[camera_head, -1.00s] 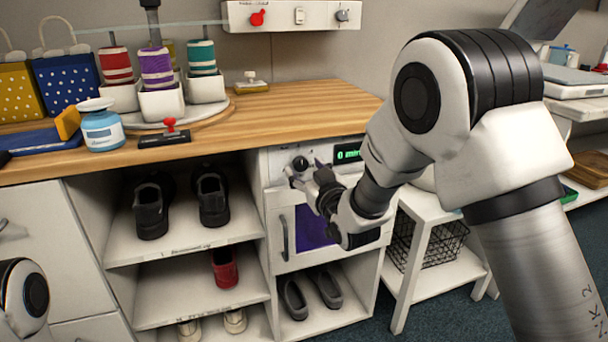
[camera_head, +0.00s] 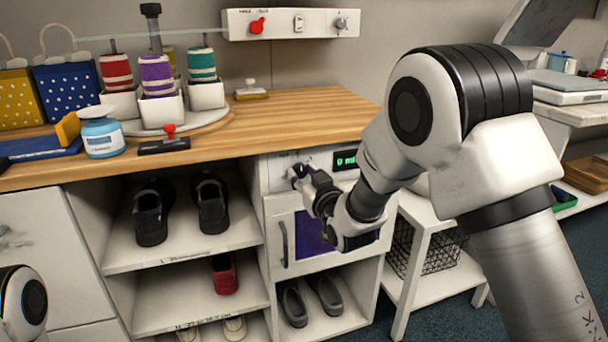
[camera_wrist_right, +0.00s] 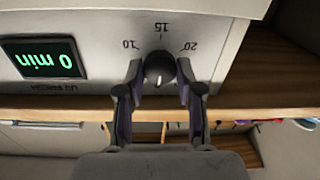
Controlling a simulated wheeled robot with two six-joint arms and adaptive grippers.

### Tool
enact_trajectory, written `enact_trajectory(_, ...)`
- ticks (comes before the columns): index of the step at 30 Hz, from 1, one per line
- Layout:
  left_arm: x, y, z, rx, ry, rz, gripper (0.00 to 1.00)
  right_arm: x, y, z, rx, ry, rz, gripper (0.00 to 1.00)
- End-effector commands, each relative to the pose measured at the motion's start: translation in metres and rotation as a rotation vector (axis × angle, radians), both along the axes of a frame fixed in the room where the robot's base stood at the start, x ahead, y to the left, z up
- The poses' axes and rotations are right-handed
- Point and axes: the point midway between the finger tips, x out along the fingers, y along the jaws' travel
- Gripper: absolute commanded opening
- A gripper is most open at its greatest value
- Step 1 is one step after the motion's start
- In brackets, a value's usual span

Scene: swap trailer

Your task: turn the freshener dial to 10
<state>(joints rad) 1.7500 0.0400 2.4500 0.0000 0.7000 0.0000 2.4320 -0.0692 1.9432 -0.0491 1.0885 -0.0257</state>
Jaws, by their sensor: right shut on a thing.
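The freshener dial (camera_wrist_right: 159,68) is a small round black knob on the white panel of the freshener (camera_head: 283,210). In the right wrist view the numbers 10, 15 and 20 stand around its upper side, and its white mark points down, away from 15. My right gripper (camera_wrist_right: 158,78) is shut on the dial, one finger on each side. In the head view my right gripper (camera_head: 300,175) is at the panel and mostly hides the dial. The green display (camera_head: 346,160) reads 0 min. My left gripper is out of view.
The wooden counter (camera_head: 300,115) overhangs just above the panel. A shoe shelf (camera_head: 185,253) stands left of the freshener and a white side table (camera_head: 430,208) right of it. A black-handled stamp (camera_head: 164,146) with a red knob lies on the counter.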

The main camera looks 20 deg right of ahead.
Motion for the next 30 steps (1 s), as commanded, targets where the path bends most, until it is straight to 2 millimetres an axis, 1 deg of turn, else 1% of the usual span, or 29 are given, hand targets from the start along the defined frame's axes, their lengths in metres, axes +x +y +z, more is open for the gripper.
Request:
enact_trajectory(5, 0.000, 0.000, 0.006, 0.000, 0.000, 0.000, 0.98, 0.000, 0.000, 0.002, 0.092, 0.002, 0.000, 0.01)
enact_trajectory(11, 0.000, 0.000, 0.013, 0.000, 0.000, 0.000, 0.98, 0.000, 0.000, 0.002, 0.254, 0.008, 0.000, 0.01)
enact_trajectory(30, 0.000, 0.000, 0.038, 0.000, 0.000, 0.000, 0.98, 0.000, 0.000, 0.001, 0.861, 0.029, 0.000, 0.01)
